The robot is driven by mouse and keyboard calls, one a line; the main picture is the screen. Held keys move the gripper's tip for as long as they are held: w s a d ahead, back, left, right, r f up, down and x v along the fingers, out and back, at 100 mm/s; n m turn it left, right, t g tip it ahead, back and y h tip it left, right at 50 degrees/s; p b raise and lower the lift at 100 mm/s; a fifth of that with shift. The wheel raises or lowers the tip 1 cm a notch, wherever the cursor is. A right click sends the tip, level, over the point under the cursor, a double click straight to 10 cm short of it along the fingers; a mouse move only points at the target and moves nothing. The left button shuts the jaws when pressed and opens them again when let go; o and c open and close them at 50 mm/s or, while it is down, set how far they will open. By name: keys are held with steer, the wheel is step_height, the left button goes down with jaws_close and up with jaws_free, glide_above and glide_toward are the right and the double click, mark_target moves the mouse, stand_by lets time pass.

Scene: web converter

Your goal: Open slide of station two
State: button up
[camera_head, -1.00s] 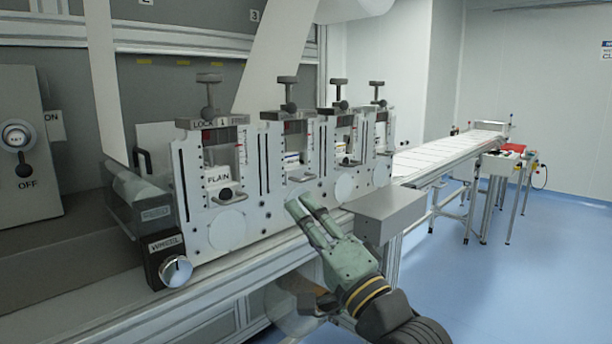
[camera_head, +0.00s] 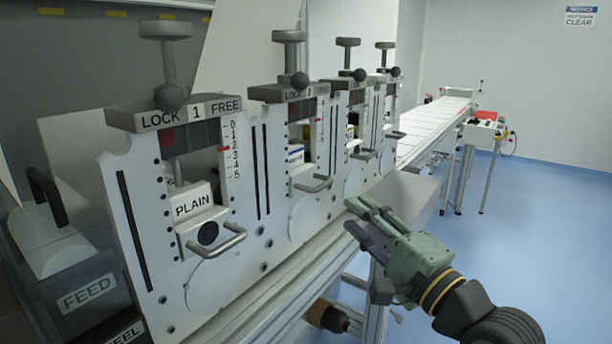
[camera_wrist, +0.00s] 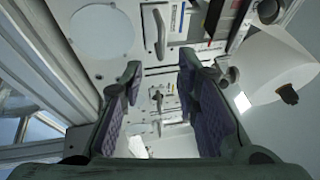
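Station two (camera_head: 289,221) is the second upright white unit from the left in the head view. Its white slide block (camera_head: 308,172) carries a grey bar handle (camera_head: 313,185) and sits under a window with a blue-marked part inside. A ball-ended lever (camera_head: 299,81) is at its top. My gripper (camera_head: 351,215) is right of and lower than that handle, apart from it and empty. In the wrist view my gripper (camera_wrist: 160,68) has its fingers spread. A bar handle (camera_wrist: 159,36), probably station two's, shows beyond the fingertips there.
Station one (camera_head: 162,237), marked PLAIN, stands nearest at left, with its own handle (camera_head: 217,241) sticking out. More stations stand behind station two. A conveyor (camera_head: 432,127) runs back right. Blue floor (camera_head: 530,230) is open at right.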

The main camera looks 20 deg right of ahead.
mark_target(325, 187)
steer(key=p+x, duration=0.2)
steer(key=x, duration=0.8)
steer(key=shift+w+a+r, duration=0.15)
steer(key=shift+w, duration=0.1)
jaws_close()
stand_by(0.5)
